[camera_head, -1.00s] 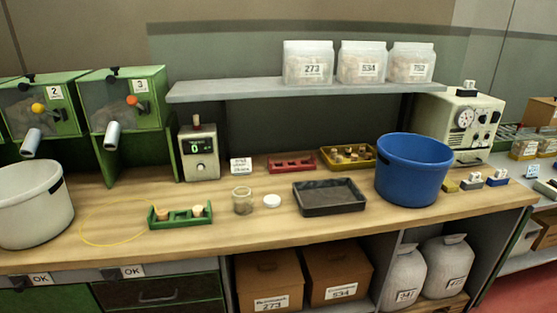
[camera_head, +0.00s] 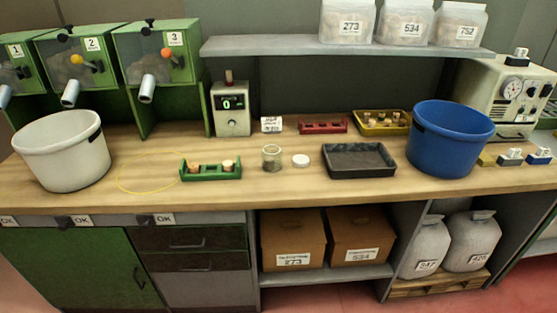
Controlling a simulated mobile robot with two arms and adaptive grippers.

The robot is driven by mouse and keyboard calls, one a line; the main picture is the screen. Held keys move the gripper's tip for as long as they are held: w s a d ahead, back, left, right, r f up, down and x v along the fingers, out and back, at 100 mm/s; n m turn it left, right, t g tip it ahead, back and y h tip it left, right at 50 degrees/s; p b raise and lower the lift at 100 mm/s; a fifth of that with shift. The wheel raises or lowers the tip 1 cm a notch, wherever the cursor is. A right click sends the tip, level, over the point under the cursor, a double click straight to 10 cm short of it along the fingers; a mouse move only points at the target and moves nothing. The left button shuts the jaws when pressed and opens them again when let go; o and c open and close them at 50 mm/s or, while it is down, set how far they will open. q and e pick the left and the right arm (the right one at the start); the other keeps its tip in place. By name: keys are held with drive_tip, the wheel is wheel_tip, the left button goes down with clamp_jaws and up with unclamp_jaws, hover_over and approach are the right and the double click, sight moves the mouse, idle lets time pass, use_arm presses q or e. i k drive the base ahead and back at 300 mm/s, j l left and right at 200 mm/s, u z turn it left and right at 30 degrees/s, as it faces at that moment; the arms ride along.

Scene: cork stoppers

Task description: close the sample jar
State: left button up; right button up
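The sample jar (camera_head: 271,158) is a small clear glass jar standing upright and open on the wooden bench, near the middle. A round white lid (camera_head: 301,161) lies flat on the bench just to the right of the jar, apart from it. What is inside the jar is too small to tell. Neither of my grippers shows in the head view.
A green rack with corks (camera_head: 211,171) stands left of the jar, and a dark tray (camera_head: 358,161) right of the lid. A blue bucket (camera_head: 450,140) and a white bucket (camera_head: 62,150) flank the bench (camera_head: 330,192). The front strip is clear.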

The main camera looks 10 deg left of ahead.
sight(272, 153)
drive_tip(key=i, duration=0.55)
drive_tip(key=i+l, duration=0.15)
drive_tip(key=i, duration=0.35)
drive_tip(key=j+u, duration=0.05)
